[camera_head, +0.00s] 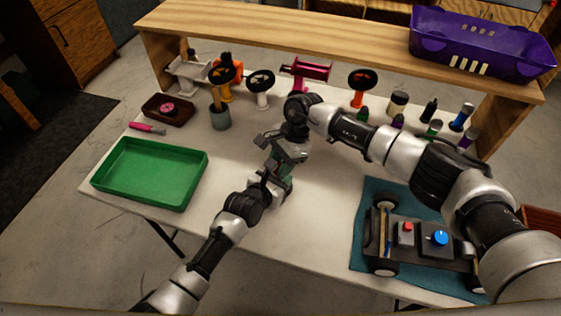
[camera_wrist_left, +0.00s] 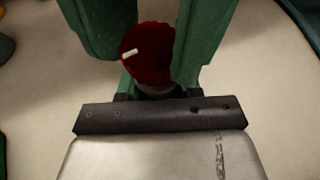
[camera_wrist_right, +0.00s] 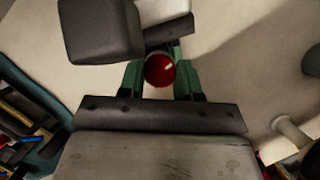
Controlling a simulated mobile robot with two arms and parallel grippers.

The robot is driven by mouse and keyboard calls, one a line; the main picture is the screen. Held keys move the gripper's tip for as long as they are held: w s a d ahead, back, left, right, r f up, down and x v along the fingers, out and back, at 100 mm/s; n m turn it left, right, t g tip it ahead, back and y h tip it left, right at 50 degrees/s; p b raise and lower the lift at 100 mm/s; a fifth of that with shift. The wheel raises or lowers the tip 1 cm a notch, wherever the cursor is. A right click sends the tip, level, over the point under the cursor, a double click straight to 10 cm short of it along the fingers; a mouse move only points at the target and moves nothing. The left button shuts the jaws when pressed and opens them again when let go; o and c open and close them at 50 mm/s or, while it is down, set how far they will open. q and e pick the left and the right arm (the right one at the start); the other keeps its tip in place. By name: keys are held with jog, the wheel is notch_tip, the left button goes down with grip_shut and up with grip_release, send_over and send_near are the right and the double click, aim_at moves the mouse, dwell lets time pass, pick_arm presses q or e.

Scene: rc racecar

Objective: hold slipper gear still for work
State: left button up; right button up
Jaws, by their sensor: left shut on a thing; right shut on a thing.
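A dark red round piece with a pale mark, which looks like the slipper gear (camera_wrist_left: 146,43), sits between the green fingers of my left gripper (camera_wrist_left: 150,50), which is shut on it. In the right wrist view a red round piece with a pale mark (camera_wrist_right: 159,69) sits between the green fingers of my right gripper (camera_wrist_right: 160,75), which is shut on it. I cannot tell whether both hold one piece. In the head view the left gripper (camera_head: 279,184) and right gripper (camera_head: 282,150) meet close together above the table; the red piece is hidden there.
A green tray (camera_head: 150,202) is at the left, with a small dark tray (camera_head: 153,101) holding a pink ring behind it. A car chassis (camera_head: 425,240) lies on a teal mat at the right. Bottles and stands line the back under a wooden shelf (camera_head: 330,38).

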jog(key=shift+m, duration=0.6)
jog(key=shift+t, duration=0.3)
jog(key=o, duration=0.9)
jog(key=shift+o, duration=0.2)
jog(key=shift+y, duration=0.3)
jog(key=v, duration=1.2)
jog(key=shift+w, duration=0.1)
pick_arm(q)
jog(key=o, duration=1)
